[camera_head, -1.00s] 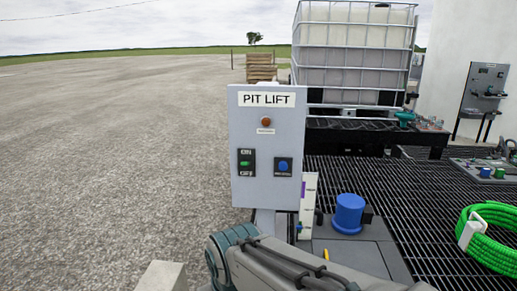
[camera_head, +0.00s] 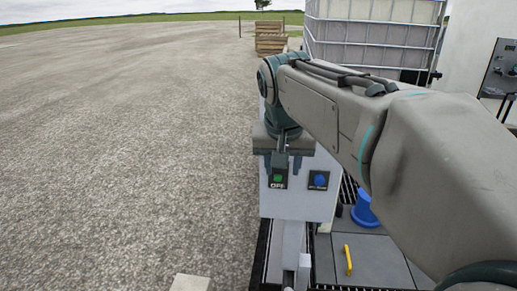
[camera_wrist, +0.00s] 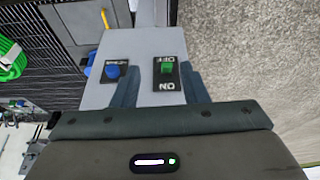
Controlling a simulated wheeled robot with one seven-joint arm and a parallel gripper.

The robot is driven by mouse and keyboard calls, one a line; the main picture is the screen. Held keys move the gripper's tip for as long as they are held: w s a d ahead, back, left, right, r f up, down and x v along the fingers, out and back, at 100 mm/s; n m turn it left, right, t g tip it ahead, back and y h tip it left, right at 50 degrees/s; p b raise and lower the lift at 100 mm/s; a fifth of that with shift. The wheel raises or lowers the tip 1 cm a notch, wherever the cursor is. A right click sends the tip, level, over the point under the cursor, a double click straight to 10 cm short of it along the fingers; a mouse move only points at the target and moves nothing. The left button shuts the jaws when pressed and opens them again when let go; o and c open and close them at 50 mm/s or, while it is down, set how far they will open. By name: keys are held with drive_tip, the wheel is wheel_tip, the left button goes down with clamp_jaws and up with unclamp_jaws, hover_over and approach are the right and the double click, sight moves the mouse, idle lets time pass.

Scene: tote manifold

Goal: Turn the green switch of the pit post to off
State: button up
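The pit post is a grey panel (camera_head: 295,203) on a stand; my arm covers its upper part in the head view. Its green switch (camera_head: 278,178) sits on a black plate with the OFF label below it. The wrist view shows the green switch (camera_wrist: 167,68) upside down, between the OFF and ON labels. I cannot tell which way it is set. My gripper (camera_head: 282,165) is in front of the panel, pointing at it. In the wrist view my gripper (camera_wrist: 160,72) is open, one finger either side of the switch plate. Contact with the switch cannot be told.
A blue button (camera_head: 319,180) sits right of the switch, and also shows in the wrist view (camera_wrist: 112,71) near one finger. A blue cap (camera_head: 364,212) and a yellow handle (camera_head: 348,260) are low to the right. A caged tank (camera_head: 375,35) stands behind. Open gravel lies left.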

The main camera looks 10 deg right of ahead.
drive_tip(key=p, duration=0.1)
approach(278, 176)
drive_tip(key=shift+m, duration=0.3)
drive_tip(key=p+x, duration=0.1)
drive_tip(key=x, duration=0.7)
drive_tip(key=shift+w+f, duration=0.2)
drive_tip(key=shift+f, duration=0.15)
clamp_jaws()
